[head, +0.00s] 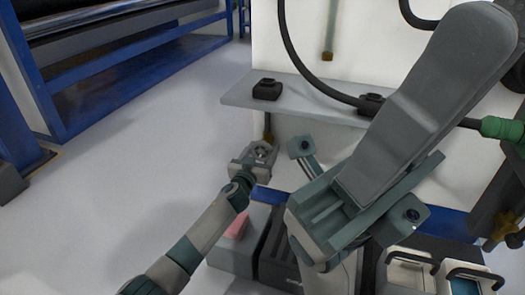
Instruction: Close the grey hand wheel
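My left gripper (258,158) is at the end of the arm that comes in from the lower left, just below the front edge of a grey shelf. A small round grey part (262,151) shows at its fingertips. It may be the grey hand wheel, but it is too small and too covered to be sure. I cannot tell whether the fingers are open or shut, or whether they touch it. Large links of my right arm fill the right middle of the view and hide much of the machine front.
The grey shelf (240,95) carries black blocks (267,89). A black hose (305,72) hangs in front of the white panel. A pink block (237,226) lies on a grey box below my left gripper. Open floor (130,150) lies to the left, before a blue frame (38,85).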

